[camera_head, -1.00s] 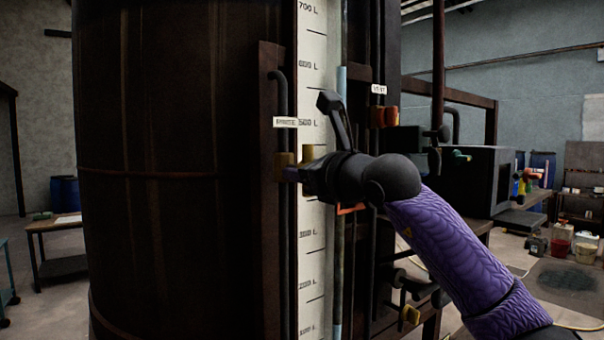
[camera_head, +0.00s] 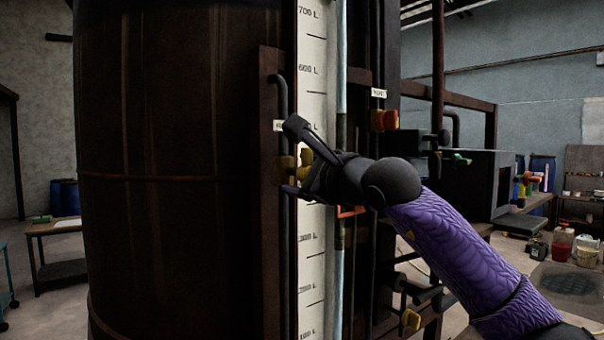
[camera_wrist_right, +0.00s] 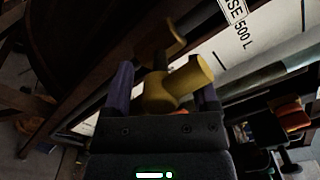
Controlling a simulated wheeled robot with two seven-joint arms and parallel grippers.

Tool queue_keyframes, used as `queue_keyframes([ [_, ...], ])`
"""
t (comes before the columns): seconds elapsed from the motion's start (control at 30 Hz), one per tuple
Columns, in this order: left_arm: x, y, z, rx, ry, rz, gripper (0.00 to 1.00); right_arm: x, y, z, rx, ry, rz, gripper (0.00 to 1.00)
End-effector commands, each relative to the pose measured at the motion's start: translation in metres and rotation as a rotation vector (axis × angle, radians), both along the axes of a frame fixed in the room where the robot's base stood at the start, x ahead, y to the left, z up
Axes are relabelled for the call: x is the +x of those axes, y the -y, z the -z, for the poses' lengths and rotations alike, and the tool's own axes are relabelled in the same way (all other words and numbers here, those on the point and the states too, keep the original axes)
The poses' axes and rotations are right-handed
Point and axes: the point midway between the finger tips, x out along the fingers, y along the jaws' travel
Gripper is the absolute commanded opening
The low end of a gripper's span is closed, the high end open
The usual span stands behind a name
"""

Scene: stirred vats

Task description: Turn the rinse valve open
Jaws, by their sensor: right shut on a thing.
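The rinse valve is a yellow tap (camera_head: 284,169) on a dark pipe along the vat's front, below a small white label (camera_head: 279,126) that is partly covered by my right gripper. My right gripper (camera_head: 300,174) is at the valve, tilted, its purple fingers around the yellow handle. In the right wrist view the handle (camera_wrist_right: 180,86) sits between the two purple fingers (camera_wrist_right: 163,94), and the label there ends in "SE". My left gripper is not in view.
The dark vat (camera_head: 170,230) fills the left. A white litre scale (camera_head: 312,265) runs beside the valve. An orange valve (camera_head: 384,120) is to the right, and another yellow-handled one (camera_head: 410,320) is lower. A bench (camera_head: 55,228) stands far left.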

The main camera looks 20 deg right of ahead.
Motion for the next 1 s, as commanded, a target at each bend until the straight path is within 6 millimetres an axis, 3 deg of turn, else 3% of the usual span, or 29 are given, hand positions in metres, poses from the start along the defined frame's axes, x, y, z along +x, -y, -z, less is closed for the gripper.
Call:
queue_keyframes([
  [0.5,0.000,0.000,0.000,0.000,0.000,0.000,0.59,0.000,0.001,0.000,-0.039,0.015,0.006,0.19],
  [0.53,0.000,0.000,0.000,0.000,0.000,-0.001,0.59,0.000,0.001,0.000,-0.039,0.015,0.006,0.80],
  [0.63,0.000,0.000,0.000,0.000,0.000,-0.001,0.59,0.000,0.001,0.000,-0.037,0.015,0.005,1.00],
  [0.87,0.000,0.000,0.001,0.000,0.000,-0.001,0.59,-0.001,0.001,0.000,-0.032,0.013,0.003,1.00],
  [1.0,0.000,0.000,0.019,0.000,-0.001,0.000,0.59,-0.021,0.009,0.005,-0.032,0.017,0.003,1.00],
])
